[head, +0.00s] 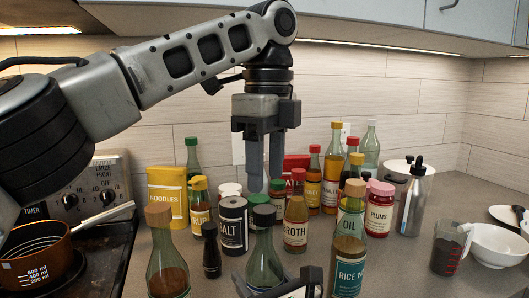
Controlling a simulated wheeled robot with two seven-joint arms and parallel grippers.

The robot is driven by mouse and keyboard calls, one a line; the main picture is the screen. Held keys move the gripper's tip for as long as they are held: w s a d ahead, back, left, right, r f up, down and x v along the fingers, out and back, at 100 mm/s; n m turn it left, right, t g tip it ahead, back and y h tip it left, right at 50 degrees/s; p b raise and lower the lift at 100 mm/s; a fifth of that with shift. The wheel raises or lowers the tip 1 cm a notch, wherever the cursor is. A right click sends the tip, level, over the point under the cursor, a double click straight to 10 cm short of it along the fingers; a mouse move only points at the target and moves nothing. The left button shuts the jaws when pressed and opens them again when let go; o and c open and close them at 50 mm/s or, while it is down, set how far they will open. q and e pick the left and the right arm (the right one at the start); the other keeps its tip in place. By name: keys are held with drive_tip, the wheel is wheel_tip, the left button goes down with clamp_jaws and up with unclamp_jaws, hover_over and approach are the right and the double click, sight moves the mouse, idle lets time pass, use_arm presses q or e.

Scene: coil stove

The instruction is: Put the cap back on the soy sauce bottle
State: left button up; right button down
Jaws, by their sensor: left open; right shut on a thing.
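A green glass bottle (264,252) stands upright at the bottom middle with a dark green cap (264,214) at its top. Its label is hidden, so I cannot read whether it is the soy sauce. My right gripper (272,287) is at the bottom edge, shut around this bottle's lower part; much of the gripper is out of frame. My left gripper (265,180) points down above the cap, open and empty, with a gap between its fingertips and the cap. Whether the cap is fully seated I cannot tell.
Bottles crowd close: a cork-topped bottle (167,255) left, a small black-capped bottle (211,252), a salt jar (233,225) behind, and a rice-labelled bottle (348,250) right. The stove with a copper pot (35,262) is left.

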sight(264, 209)
use_arm(q)
drive_tip(key=n, duration=0.5)
drive_tip(key=shift+r, duration=0.25)
drive_tip(key=n, duration=0.5)
drive_tip(key=shift+r, duration=0.2)
drive_tip(key=n, duration=0.7)
drive_tip(key=shift+a+r, duration=0.1)
drive_tip(key=shift+r, duration=0.2)
drive_tip(key=n, duration=0.5)
drive_tip(key=shift+r+n, duration=0.2)
drive_tip(key=shift+n, duration=0.1)
drive_tip(key=shift+f, duration=0.1)
drive_tip(key=shift+f, duration=3.9)
